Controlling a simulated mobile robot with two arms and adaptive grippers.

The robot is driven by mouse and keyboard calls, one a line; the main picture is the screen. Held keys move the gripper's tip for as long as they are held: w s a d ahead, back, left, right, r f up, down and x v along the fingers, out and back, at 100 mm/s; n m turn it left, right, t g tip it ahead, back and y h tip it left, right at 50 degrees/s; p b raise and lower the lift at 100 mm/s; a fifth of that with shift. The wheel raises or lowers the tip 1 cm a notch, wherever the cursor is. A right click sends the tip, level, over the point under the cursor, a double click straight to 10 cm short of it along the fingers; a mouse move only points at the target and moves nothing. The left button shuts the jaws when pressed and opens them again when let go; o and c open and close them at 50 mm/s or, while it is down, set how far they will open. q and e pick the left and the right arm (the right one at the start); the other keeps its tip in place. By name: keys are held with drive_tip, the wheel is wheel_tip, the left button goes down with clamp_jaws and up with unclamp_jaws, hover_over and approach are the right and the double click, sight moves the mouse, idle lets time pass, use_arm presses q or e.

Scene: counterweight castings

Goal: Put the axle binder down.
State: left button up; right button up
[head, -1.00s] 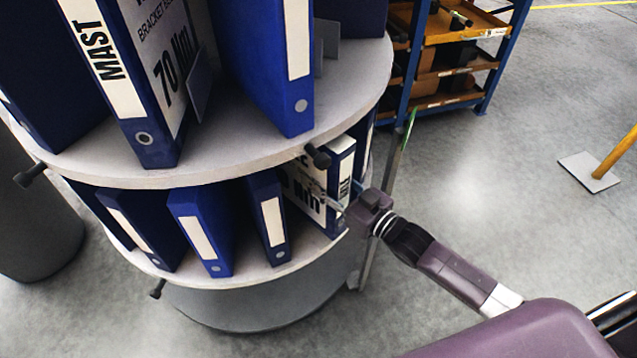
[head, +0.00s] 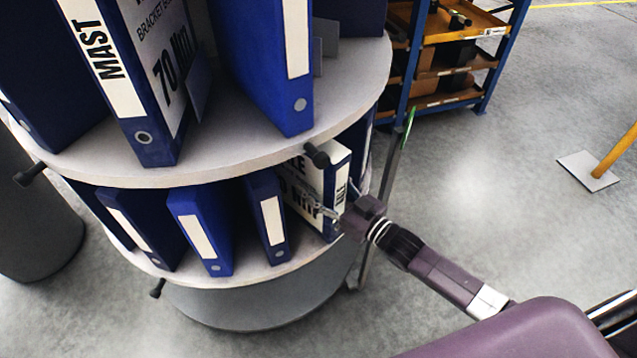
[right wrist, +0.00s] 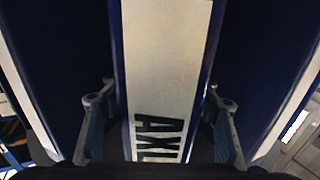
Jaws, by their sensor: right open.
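The axle binder (head: 338,178) is blue with a white spine label and stands upright on the lower tier of a round shelf. Its printed white side faces left in the head view. In the right wrist view its spine (right wrist: 168,70) fills the middle, with the letters "AXL" readable. My right gripper (head: 342,198) is open at the spine. In the wrist view one finger is on each side of the binder (right wrist: 160,92), with gaps showing. The binder's bottom is partly hidden behind the gripper. My left gripper is out of view.
The round shelf's upper tier (head: 240,150) overhangs the binder and has dark knobs (head: 316,155) on its rim. Several blue binders (head: 200,230) stand left on the lower tier. A thin post (head: 392,170) rises just right.

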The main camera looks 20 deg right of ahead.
drive_tip(key=shift+s, duration=0.1)
drive_tip(key=v, duration=1.2)
drive_tip(key=s+d+f+m+g+h, duration=0.1)
drive_tip(key=s+d+f+g+h, duration=0.2)
drive_tip(key=f, duration=0.8)
drive_tip(key=d+f+m+h, duration=0.15)
drive_tip(key=d+f, duration=0.25)
drive_tip(key=f, duration=0.6)
drive_tip(key=s+d+f+g+h, duration=0.1)
drive_tip(key=s+f+g, duration=0.1)
drive_tip(key=s+f, duration=0.4)
drive_tip(key=s+d+f+g+h, duration=0.15)
drive_tip(key=s+f, duration=0.25)
drive_tip(key=f, duration=0.5)
drive_tip(key=s+a+f+g, duration=0.2)
drive_tip(key=s+f, duration=0.3)
drive_tip(key=s, duration=0.4)
drive_tip(key=s+a+f+g, duration=0.3)
drive_tip(key=s+f, duration=0.2)
drive_tip(key=s, duration=0.4)
drive_tip(key=s+a+f+g+h, duration=0.1)
drive_tip(key=s+a+f+g, duration=0.2)
drive_tip(key=s, duration=0.6)
drive_tip(key=shift+a+f, duration=0.3)
drive_tip(key=shift+f, duration=0.6)
